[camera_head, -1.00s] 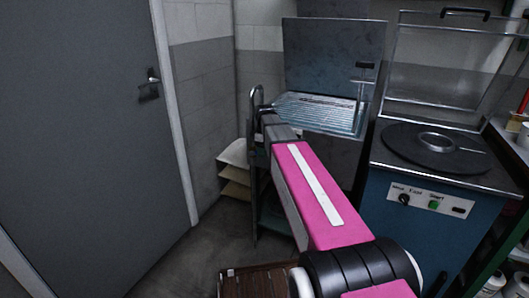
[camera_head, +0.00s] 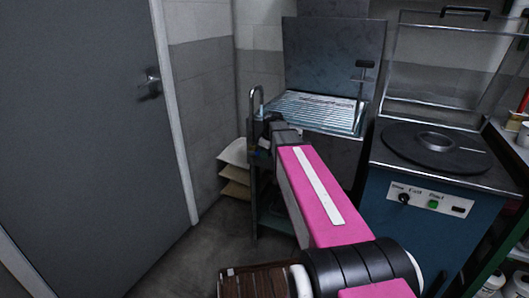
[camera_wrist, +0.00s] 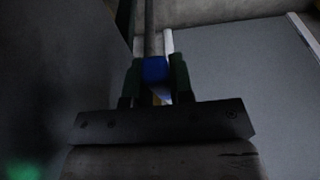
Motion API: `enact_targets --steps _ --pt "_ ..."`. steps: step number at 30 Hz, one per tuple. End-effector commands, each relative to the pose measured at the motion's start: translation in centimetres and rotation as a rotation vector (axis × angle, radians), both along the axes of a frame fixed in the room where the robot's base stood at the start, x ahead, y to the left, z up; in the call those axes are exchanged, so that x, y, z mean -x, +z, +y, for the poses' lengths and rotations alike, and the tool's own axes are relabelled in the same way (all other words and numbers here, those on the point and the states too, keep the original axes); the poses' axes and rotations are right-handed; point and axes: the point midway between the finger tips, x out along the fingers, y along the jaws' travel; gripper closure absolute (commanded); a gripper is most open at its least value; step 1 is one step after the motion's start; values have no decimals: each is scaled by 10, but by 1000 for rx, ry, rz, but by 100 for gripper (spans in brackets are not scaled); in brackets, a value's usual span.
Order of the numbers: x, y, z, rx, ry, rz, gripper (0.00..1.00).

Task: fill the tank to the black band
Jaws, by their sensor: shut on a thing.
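My gripper (camera_head: 264,132) is in front of a bent metal pipe (camera_head: 256,95) at the left of a steel unit. In the wrist view my gripper (camera_wrist: 155,82) is shut on a small blue piece (camera_wrist: 155,69), perhaps a tap handle. A grey upright bar (camera_wrist: 150,28) runs above that piece. The steel unit has a ribbed, shiny top (camera_head: 312,110) and a tall back panel (camera_head: 333,60); I cannot tell whether it is the tank. No black band or water level can be made out.
A blue machine (camera_head: 425,225) with a round dark plate (camera_head: 435,148) and a raised clear lid (camera_head: 445,62) stands at the right. A grey door (camera_head: 85,130) fills the left. Pale shelves (camera_head: 234,172) stand low by the wall. The floor before the door is clear.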

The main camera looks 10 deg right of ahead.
Motion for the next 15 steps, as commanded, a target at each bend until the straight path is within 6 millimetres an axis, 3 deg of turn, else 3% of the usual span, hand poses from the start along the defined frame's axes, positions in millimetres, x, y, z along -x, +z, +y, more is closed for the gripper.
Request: enact_targets --steps 6,15 --pt "3 -16 -2 -143 -1 -102 100" --pt "1 -19 -2 -189 1 -139 100"
